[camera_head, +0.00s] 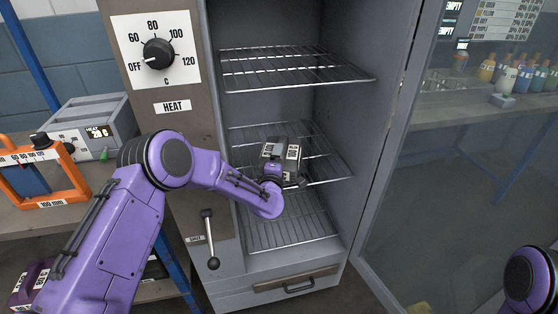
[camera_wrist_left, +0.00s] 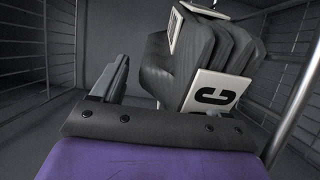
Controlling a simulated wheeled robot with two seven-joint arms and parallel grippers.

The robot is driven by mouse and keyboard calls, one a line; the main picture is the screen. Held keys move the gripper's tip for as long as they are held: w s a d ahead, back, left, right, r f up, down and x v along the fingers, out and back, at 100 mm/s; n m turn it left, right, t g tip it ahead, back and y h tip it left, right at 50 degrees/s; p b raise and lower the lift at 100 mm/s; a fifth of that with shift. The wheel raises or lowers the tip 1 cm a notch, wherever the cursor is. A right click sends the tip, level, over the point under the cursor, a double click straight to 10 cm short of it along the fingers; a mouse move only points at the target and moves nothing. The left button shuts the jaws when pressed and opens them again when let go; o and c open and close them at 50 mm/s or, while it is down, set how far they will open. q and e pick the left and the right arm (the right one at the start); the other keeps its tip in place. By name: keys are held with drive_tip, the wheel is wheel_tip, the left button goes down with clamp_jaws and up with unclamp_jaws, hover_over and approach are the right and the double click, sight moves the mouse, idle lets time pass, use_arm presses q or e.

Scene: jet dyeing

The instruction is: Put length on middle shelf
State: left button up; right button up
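The length, a dark grey folded cloth bundle with white tags (camera_head: 281,152), is inside the open cabinet at the level of the middle shelf (camera_head: 333,167). I cannot tell whether it rests on the wires. In the left wrist view the bundle (camera_wrist_left: 182,65) looks tilted, and one tag shows a "C". My left gripper (camera_head: 280,172) is close against the bundle's near side. In the wrist view its left finger stands apart from the cloth, with a gap between; the other finger is hidden by the bundle. My right gripper is out of view.
A top wire shelf (camera_head: 290,70) and a bottom wire shelf (camera_head: 290,225) are empty. The glass door (camera_head: 450,170) stands open at right. The heat dial (camera_head: 158,52) and a lever (camera_head: 209,240) are on the cabinet's left front. A side bench holds an orange frame (camera_head: 70,180).

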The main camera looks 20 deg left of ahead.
use_arm(q)
drive_tip(key=shift+r, duration=0.3)
drive_tip(key=s+d, duration=0.2)
drive_tip(key=s, duration=1)
drive_tip(key=s+a+f+m+g+h, duration=0.15)
drive_tip(key=s+f+m+g, duration=0.5)
drive_tip(key=s+f, duration=0.95)
drive_tip(key=s+a+f+m+g, duration=0.2)
drive_tip(key=s+f, duration=0.1)
drive_tip(key=s, duration=0.4)
drive_tip(key=s+a+f+m+g+y, duration=0.1)
drive_tip(key=s+f+m+g, duration=0.1)
drive_tip(key=s, duration=0.6)
drive_tip(key=s+a+f+m+g, duration=0.2)
drive_tip(key=s+f+m+g, duration=0.1)
drive_tip(key=s, duration=0.4)
wheel_tip(320, 180, down, 3)
drive_tip(key=shift+s+a+r+g, duration=0.1)
drive_tip(key=shift+s+a+g, duration=0.25)
drive_tip(key=shift+g, duration=0.1)
